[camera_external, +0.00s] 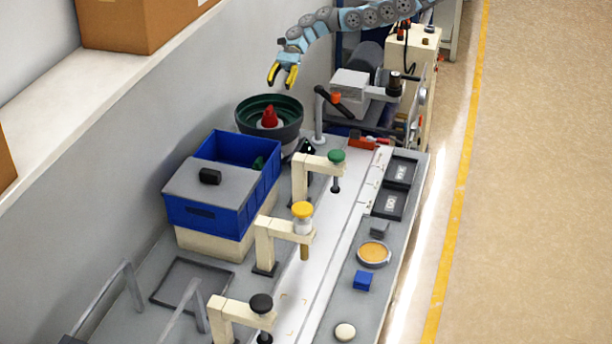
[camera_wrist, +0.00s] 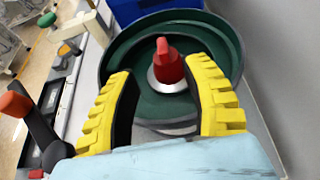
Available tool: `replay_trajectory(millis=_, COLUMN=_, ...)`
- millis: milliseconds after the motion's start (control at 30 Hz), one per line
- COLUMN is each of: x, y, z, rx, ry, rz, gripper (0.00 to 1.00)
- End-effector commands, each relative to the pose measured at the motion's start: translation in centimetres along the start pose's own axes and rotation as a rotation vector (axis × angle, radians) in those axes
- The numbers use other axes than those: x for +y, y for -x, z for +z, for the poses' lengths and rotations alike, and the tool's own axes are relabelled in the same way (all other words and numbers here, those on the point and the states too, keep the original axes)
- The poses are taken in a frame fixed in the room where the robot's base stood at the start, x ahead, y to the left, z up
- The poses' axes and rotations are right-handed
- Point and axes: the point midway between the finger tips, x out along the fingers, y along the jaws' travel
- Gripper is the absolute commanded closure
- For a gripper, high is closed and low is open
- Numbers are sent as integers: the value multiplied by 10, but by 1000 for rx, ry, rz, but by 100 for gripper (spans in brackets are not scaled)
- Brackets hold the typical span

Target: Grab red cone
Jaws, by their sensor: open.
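The red cone (camera_external: 269,117) stands in the middle of a dark green bowl feeder (camera_external: 290,107) at the far end of the bench. In the wrist view the red cone (camera_wrist: 167,64) rises from a pale disc at the bowl's centre, with the green bowl (camera_wrist: 128,72) around it. My gripper (camera_external: 282,75) is open and empty, above the bowl feeder and apart from the cone. In the wrist view its two yellow fingers (camera_wrist: 163,84) are spread, with the cone showing between and beyond their tips.
A blue bin (camera_external: 250,205) stands in front of the bowl. A lever with an orange tip (camera_external: 336,98) is close on the bowl's right. Cream posts with green (camera_external: 336,156), yellow (camera_external: 303,209) and black (camera_external: 262,303) knobs line the bench. A wall runs along the left.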

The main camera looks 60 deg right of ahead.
Motion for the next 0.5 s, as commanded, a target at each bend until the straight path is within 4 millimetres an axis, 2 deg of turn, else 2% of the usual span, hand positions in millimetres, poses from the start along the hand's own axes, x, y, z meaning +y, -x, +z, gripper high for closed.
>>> replay_trajectory(millis=100, x=0, y=-22, z=0, rx=2, ry=0, rz=1, gripper=52)
replay_trajectory(millis=233, x=0, y=-41, z=0, rx=2, ry=1, rz=2, gripper=52)
replay_trajectory(millis=500, x=0, y=-59, z=-2, rx=3, ry=0, rz=-1, gripper=52)
